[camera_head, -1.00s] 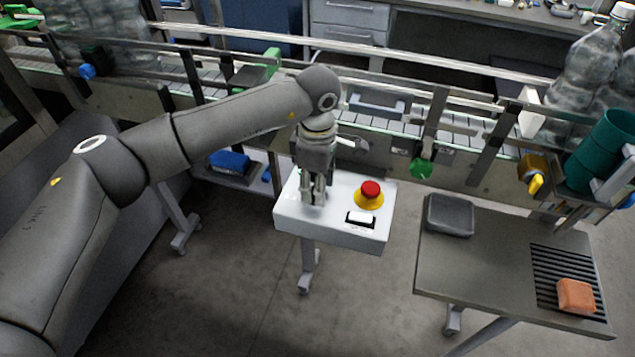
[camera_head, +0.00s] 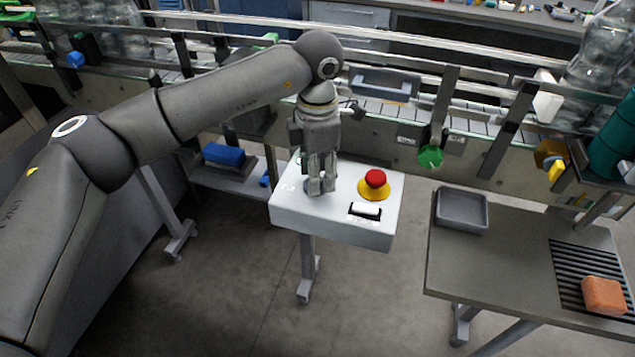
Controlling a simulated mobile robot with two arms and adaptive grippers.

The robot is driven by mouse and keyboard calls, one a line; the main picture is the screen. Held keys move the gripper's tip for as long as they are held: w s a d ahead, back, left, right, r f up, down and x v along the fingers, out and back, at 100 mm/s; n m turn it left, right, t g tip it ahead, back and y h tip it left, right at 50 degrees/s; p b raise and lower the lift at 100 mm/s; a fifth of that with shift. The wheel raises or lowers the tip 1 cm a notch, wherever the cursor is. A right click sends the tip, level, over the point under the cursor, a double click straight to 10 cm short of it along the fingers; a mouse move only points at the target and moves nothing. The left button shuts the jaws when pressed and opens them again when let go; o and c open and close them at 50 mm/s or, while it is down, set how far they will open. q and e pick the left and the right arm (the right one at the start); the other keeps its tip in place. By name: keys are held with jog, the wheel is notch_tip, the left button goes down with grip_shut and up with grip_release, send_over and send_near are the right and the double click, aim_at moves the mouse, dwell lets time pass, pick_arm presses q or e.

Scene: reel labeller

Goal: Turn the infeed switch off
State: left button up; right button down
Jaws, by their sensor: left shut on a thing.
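A white control box (camera_head: 285,213) stands on a post in front of the conveyor. My left gripper (camera_head: 322,187) points straight down at the left part of its top, with its fingers closed around a small dark knob there. The fingers hide most of this knob, so I cannot read its setting. To the right on the same box are a red mushroom button (camera_head: 375,178) on a yellow base and a black and white rocker switch (camera_head: 365,211). The box's labels are too small to read, so I cannot confirm which control is the infeed switch. My right gripper is out of view.
The conveyor (camera_head: 390,110) runs behind the box, with a green knob (camera_head: 430,156) on its rail. A side table (camera_head: 490,265) at the right bears a grey tray (camera_head: 461,212) and an orange block (camera_head: 603,295). Clear floor lies in front of the box.

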pick_arm(q)
jog(key=n+b, duration=0.4)
jog(key=n, duration=0.1)
jog(key=shift+w+f+n, duration=0.15)
jog(key=shift+n, duration=0.15)
jog(key=n+b, duration=0.2)
jog(key=n, duration=0.1)
jog(key=shift+a, duration=0.1)
jog(key=shift+r+n+b, duration=0.2)
jog(key=shift+n+b, duration=0.65)
jog(key=shift+n, duration=0.45)
jog(key=o, duration=1)
notch_tip(320, 180, up, 12)
